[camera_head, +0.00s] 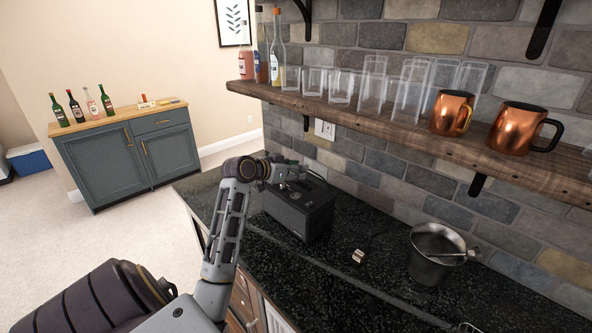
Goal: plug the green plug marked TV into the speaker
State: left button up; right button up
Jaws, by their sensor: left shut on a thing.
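A black box-shaped speaker (303,215) stands on the dark counter near the brick wall. My left gripper (292,176) is at the top of the speaker, toward its back edge. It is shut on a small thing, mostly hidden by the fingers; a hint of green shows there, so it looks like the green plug. I cannot read the TV mark or tell whether the plug sits in a socket. A thin dark cable shows behind the gripper. My right gripper is not in view.
A pale plug (358,256) with a dark cable lies on the granite counter (300,262). A metal bucket (436,262) stands right of it. A wooden shelf (400,128) with glasses and copper mugs (518,128) overhangs the counter. A wall outlet (325,129) is behind the speaker.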

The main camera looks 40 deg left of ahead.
pick_arm(q)
jog(key=shift+f+b, duration=1.85)
jog(key=shift+f, duration=0.6)
jog(key=shift+f+b, duration=0.3)
jog(key=shift+f, duration=0.35)
jog(key=shift+f, duration=0.3)
jog(key=shift+f, duration=0.25)
dwell(0.9)
dwell(0.4)
jog(key=o, duration=1.1)
